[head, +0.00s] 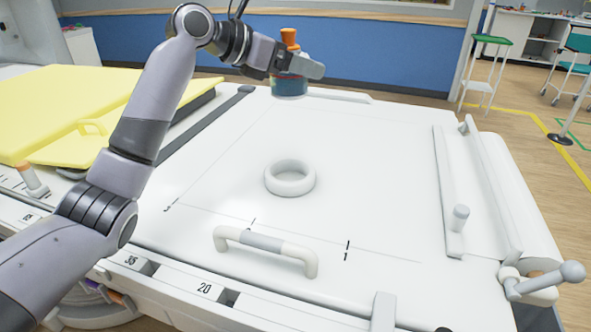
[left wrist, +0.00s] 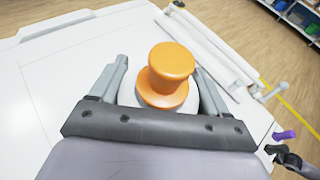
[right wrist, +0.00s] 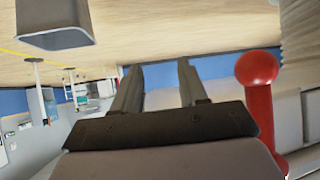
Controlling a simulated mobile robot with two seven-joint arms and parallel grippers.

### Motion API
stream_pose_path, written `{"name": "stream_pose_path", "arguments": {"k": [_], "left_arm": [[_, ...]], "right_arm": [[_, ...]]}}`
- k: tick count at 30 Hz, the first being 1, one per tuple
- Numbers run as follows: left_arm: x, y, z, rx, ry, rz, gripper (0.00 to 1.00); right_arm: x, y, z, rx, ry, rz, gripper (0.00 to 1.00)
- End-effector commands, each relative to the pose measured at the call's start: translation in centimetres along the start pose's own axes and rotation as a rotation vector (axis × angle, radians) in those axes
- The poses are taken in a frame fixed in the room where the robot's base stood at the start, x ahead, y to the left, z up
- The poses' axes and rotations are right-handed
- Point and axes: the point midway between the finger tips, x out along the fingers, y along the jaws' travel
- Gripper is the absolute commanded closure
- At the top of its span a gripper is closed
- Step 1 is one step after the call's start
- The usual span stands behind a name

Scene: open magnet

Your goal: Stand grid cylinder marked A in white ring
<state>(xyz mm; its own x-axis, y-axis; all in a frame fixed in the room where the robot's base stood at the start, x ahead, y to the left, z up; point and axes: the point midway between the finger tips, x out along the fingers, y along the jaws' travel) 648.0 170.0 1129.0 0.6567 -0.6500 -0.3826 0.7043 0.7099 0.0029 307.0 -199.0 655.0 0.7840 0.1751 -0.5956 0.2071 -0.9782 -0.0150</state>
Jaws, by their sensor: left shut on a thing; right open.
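The grid cylinder (head: 289,86) has an orange knob on top and a dark blue-green body. My left gripper (head: 296,66) is shut on it and holds it upright near the far edge of the white table. In the left wrist view the orange knob (left wrist: 170,72) stands between the two fingers, over a pale round top. The mark A cannot be seen. The white ring (head: 290,178) lies flat and empty on the middle of the table, nearer than the cylinder. My right gripper (right wrist: 160,80) is open and empty in the right wrist view, away from the table top.
A white handle (head: 264,242) rises at the table's front edge. A rail with a peg (head: 460,217) runs along the right side. A yellow panel (head: 70,105) lies at the left. A red knob (right wrist: 257,70) stands beside my right gripper. The table around the ring is clear.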

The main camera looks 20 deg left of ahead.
Motion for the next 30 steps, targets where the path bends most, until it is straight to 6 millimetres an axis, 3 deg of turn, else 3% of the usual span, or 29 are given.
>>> {"name": "stream_pose_path", "arguments": {"k": [15, 30], "left_arm": [[4.7, -0.1, -11.5, -0.003, 0.002, 0.0, 0.67], [6.9, -0.1, -16.8, -0.002, 0.001, 0.0, 0.67]], "right_arm": [[0.7, -0.3, 1.0, 0.009, -0.008, -0.008, 0.57], [1.3, -0.5, 1.4, 0.009, -0.006, -0.015, 0.57]]}}
